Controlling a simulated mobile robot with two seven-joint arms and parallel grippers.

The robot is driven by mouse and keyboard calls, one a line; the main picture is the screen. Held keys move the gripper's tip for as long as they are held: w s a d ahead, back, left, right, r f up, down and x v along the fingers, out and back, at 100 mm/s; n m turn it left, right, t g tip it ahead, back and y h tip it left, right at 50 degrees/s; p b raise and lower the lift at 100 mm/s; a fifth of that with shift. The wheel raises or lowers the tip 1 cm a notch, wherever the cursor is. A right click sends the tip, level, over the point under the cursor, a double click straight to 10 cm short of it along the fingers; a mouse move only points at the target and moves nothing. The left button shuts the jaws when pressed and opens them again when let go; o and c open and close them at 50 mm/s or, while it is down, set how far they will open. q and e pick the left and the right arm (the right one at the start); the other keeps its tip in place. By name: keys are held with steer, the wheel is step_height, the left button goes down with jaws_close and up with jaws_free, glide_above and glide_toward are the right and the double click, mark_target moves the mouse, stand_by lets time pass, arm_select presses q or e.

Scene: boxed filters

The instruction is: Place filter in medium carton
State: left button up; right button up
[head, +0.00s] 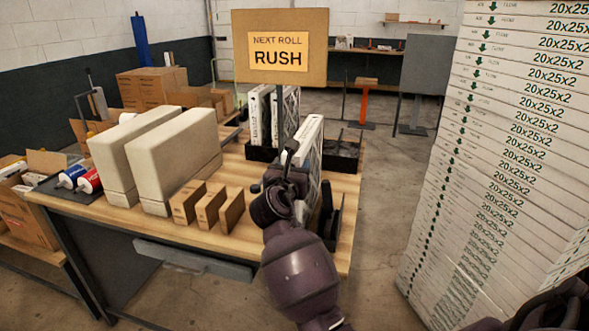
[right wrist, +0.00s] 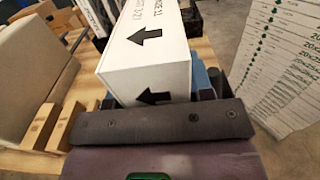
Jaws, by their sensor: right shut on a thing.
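A white filter (head: 310,140) with a pleated grey side stands upright over the right part of the wooden table. In the right wrist view the filter (right wrist: 150,45) shows a white edge with black arrows. My right gripper (head: 292,180) is shut on its near end; the wrist view shows the jaws (right wrist: 165,97) around it. Its lower end is hidden, so I cannot tell whether it touches the table. Brown cardboard cartons stand at the left, one closed (head: 150,88) and one with open flaps (head: 203,98); I cannot tell which is the medium one. My left gripper is out of view.
Two large cream blocks (head: 172,160) and three small brown boxes (head: 210,207) stand on the table (head: 250,240) left of my gripper. Black trays (head: 262,153) with upright filters (head: 262,115) are behind it. A tall stack of white filter boxes (head: 490,140) is at the right.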

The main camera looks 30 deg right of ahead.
steer(key=shift+f, duration=0.1)
steer(key=o, duration=1.2)
steer(key=shift+o, duration=0.2)
